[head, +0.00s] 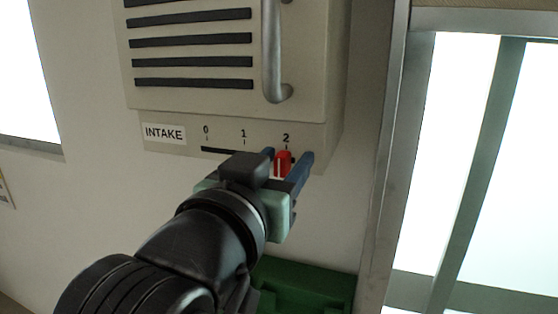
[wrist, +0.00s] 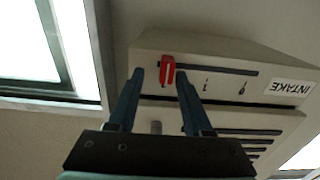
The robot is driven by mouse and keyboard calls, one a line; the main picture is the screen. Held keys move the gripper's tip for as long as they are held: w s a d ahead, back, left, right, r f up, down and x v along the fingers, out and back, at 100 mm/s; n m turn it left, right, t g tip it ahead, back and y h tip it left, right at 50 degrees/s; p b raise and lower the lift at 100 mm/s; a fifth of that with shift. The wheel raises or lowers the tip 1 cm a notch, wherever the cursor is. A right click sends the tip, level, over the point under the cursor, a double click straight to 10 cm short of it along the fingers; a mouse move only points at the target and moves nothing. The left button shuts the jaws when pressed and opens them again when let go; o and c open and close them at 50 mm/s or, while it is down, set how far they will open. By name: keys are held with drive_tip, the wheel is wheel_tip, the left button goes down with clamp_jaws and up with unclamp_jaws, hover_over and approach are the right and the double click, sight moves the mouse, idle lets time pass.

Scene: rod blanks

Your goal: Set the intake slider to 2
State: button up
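The red intake slider (head: 283,163) sits at the right end of its dark slot (head: 222,150), just below the "2" mark (head: 286,138) on the panel. The slider also shows in the wrist view (wrist: 167,71), where the panel appears upside down. My gripper (head: 288,157) is at the panel with its two blue fingers apart, one on each side of the slider. In the wrist view my gripper (wrist: 160,74) shows a gap on the left of the slider and a much smaller gap on the right. Whether the right finger touches it I cannot tell.
A beige cabinet with black vents (head: 193,50) and a grey vertical handle (head: 272,55) is above the slider. An "INTAKE" label (head: 164,133) is at the left. A green box (head: 305,287) is below my arm. A metal-framed window (head: 400,150) stands to the right.

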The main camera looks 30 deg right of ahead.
drive_tip(key=shift+w+a, duration=0.1)
drive_tip(key=shift+a+f, duration=0.1)
drive_tip(key=shift+a, duration=0.1)
drive_tip(key=b+v, duration=0.4)
drive_tip(key=v, duration=0.8)
drive_tip(key=shift+s+a+b, duration=0.15)
drive_tip(key=shift+s+b, duration=0.2)
drive_tip(key=shift+b, duration=0.05)
